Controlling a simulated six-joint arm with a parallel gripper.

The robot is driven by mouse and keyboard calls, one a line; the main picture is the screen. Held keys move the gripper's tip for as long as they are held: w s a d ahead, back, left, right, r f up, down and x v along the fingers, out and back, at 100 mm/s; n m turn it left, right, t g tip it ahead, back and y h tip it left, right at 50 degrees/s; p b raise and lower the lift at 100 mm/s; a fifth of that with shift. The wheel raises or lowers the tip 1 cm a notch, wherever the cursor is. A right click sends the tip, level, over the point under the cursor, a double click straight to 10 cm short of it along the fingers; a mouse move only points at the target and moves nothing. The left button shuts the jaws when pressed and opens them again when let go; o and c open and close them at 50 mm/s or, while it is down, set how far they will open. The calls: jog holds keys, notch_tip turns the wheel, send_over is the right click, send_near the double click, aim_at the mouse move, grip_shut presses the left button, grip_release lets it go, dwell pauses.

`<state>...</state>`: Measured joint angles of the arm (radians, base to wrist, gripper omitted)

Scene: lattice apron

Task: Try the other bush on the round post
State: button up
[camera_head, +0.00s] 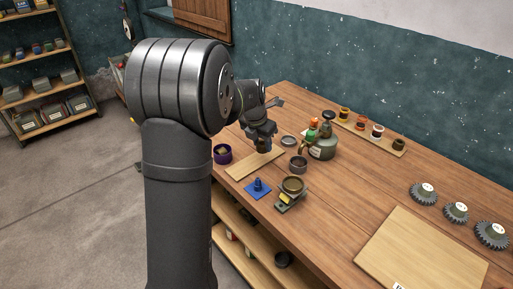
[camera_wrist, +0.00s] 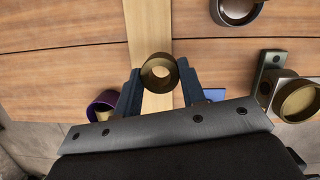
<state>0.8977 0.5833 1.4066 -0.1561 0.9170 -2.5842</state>
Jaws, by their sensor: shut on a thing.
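My gripper (camera_wrist: 160,82) is shut on a brass-coloured bush (camera_wrist: 160,62), a short hollow ring seen from above between the two fingers. In the head view my gripper (camera_head: 263,146) is over a pale wooden strip (camera_head: 242,171), which also shows beneath the bush in the wrist view (camera_wrist: 150,25). I cannot tell if the bush touches the strip. The round post (camera_head: 258,184) stands upright on a blue square base (camera_head: 250,193), nearer the camera than the gripper. In the wrist view only a corner of the blue base (camera_wrist: 215,94) shows; a finger hides the post.
A purple-sided cup (camera_head: 222,157) is left of the strip. A brass-coloured cup (camera_head: 292,185) sits on a small stand (camera_head: 285,205) right of the post. Gears (camera_head: 456,211) and a large board (camera_head: 422,258) lie right.

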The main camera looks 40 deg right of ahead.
jog(key=s+d+r, duration=0.1)
jog(key=s+r, duration=0.4)
jog(key=s, duration=0.3)
send_over(258, 178)
jog(key=shift+f, duration=0.45)
jog(key=shift+s+a+f, duration=0.1)
jog(key=shift+a+f, duration=0.05)
jog(key=shift+a, duration=0.1)
jog(key=shift+f, duration=1.85)
jog(key=shift+f, duration=1.6)
jog(key=o, duration=1.2)
jog(key=shift+c, duration=0.2)
